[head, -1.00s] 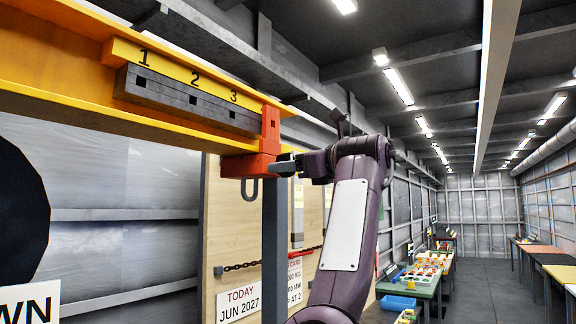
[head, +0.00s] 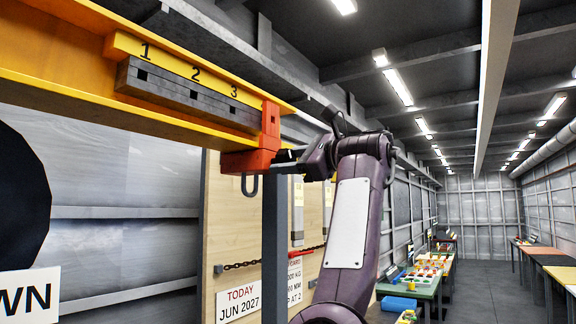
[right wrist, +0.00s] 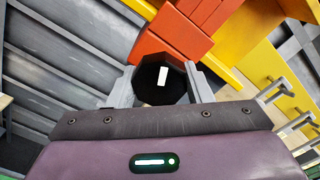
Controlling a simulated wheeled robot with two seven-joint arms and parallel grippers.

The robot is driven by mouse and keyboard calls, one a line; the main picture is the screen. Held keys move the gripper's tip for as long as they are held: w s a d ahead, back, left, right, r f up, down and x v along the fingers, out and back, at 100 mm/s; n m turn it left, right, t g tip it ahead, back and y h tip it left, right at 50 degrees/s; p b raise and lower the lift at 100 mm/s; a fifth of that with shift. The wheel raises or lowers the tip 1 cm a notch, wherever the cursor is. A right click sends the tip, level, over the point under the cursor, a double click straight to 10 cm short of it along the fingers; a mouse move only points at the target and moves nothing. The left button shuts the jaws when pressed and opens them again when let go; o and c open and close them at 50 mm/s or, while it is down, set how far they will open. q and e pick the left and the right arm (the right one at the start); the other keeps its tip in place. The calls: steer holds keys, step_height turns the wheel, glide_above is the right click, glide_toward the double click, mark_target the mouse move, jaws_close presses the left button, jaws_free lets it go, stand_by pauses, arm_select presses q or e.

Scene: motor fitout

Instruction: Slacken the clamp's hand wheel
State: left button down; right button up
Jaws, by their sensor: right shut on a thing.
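The orange-red clamp (head: 258,150) grips the lower flange of the yellow beam near its right end, just right of the number 3. A grey hook hangs under it. The clamp also shows in the right wrist view (right wrist: 172,42). Its hand wheel (right wrist: 160,82) is black and many-sided with a white mark, and it sits between the fingers of my right gripper (right wrist: 163,88). The fingers are shut on the wheel from both sides. In the head view my right gripper (head: 290,160) meets the clamp's right side and mostly hides the wheel. My left gripper does not show.
Tables line the aisle at right.

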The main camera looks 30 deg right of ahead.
steer(key=n+b, duration=0.1)
steer(key=n, duration=0.5)
steer(key=shift+f+n+b, duration=0.1)
steer(key=shift+n+b, duration=0.2)
steer(key=n+b, duration=0.1)
steer(key=n, duration=0.5)
steer(key=n+b, duration=0.1)
steer(key=n, duration=0.4)
steer(key=shift+n, duration=0.3)
steer(key=n+b, duration=0.1)
steer(key=n, duration=0.5)
steer(key=shift+w+f, duration=0.1)
steer(key=shift+n, duration=0.3)
steer(key=o, duration=1)
